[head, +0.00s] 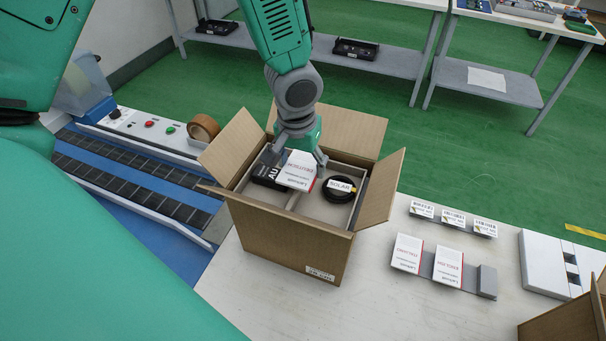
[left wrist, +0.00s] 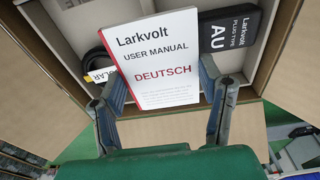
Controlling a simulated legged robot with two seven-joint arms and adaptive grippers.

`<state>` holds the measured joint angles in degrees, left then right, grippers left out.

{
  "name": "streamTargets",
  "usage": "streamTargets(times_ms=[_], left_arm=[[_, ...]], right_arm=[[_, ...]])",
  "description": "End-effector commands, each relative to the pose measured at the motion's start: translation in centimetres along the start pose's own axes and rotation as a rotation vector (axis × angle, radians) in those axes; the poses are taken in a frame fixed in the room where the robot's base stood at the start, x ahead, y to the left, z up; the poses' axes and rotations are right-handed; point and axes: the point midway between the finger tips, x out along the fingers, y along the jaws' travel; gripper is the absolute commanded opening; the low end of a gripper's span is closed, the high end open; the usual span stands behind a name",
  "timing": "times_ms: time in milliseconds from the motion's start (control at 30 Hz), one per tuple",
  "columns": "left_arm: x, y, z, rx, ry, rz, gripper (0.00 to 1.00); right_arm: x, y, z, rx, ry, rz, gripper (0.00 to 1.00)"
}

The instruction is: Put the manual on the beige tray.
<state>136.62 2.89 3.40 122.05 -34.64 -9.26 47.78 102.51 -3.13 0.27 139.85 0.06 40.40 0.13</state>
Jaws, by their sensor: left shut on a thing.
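My left gripper (head: 299,154) is shut on a white manual (head: 297,172) with a red-marked cover. The left wrist view shows the manual (left wrist: 155,62) between both fingers (left wrist: 160,95), its cover reading "Larkvolt User Manual Deutsch". The manual is over the beige tray (head: 314,206), which sits inside an open cardboard box (head: 290,246). I cannot tell whether the manual touches the tray. A black AU plug (head: 268,174) lies in the tray on the left, and a black cable coil with a SOLAR label (head: 340,189) on the right. My right gripper is not in view.
Two more manuals (head: 408,252) rest on a grey holder (head: 480,281) right of the box, below several small labels (head: 453,219). A tape roll (head: 203,127) and a conveyor (head: 150,186) are on the left. Another cardboard box (head: 563,322) is at the lower right.

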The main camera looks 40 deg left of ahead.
Motion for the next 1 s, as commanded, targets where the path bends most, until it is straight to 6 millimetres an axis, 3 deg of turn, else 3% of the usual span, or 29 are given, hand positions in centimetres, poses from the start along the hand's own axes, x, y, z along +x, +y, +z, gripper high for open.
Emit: streamTargets(times_ms=[233,567,600,633,667,1000], left_arm=[[3.3,-0.1,0.4,0.001,-0.002,-0.001,0.35],[3.5,-0.1,0.5,0.000,0.000,0.000,0.35],[3.5,-0.1,0.5,0.001,0.000,0.000,0.68],[3.5,-0.1,0.5,0.001,0.000,0.000,0.79],[3.5,-0.1,0.5,0.001,0.000,0.000,0.82],[2.9,-0.1,0.4,0.000,0.001,0.001,0.82]], right_arm=[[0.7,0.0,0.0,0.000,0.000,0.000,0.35],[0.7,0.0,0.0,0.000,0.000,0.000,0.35],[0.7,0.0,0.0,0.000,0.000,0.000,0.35],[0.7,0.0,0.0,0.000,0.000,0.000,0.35],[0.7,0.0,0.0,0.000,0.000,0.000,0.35],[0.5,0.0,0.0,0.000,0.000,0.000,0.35]])
